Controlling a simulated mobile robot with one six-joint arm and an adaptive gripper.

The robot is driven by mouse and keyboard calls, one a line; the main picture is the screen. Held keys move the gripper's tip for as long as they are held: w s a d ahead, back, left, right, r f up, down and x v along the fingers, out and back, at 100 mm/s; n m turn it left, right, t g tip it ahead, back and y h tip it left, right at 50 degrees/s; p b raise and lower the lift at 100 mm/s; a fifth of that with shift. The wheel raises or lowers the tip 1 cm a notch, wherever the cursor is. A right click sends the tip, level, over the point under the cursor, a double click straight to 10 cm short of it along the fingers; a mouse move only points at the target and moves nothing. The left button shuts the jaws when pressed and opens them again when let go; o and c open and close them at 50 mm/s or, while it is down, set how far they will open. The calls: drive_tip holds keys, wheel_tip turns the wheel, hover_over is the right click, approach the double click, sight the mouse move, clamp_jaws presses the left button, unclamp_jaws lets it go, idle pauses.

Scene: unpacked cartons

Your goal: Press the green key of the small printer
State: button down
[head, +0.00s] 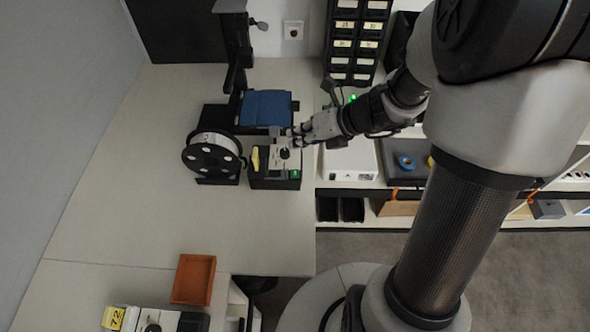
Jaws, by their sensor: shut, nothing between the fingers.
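A small dark box-shaped machine with a light grey top panel, which I take as the small printer (262,183), stands on the light table left of my arm. A green key (295,174) shows at its front right corner. A yellow part and a black knob are on its top. My gripper (284,135) is shut and empty, over or just behind the machine's back edge, away from the green key. Whether the fingertips touch the machine I cannot tell. Part of the machine's back is hidden by the gripper.
A black spool (211,157) stands close left of the machine, and a blue bin (266,108) behind it. A white box (350,160) is to the right. An orange tray (193,280) and a yellow tag (113,318) are at front left. The table in front of the machine is clear.

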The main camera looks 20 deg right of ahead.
drive_tip(key=shift+f, duration=0.1)
drive_tip(key=b, duration=0.8)
hover_over(297, 170)
wheel_tip(297, 170, down, 8)
drive_tip(key=shift+r, duration=0.25)
drive_tip(key=shift+f+b, duration=0.3)
drive_tip(key=shift+f, duration=0.25)
drive_tip(key=shift+f, duration=0.1)
drive_tip(key=shift+f, duration=0.35)
drive_tip(key=shift+f+b, duration=0.5)
drive_tip(key=shift+b, duration=0.1)
idle(0.7)
drive_tip(key=shift+r, duration=0.1)
drive_tip(key=shift+r+p, duration=0.9)
drive_tip(key=shift+p, duration=0.15)
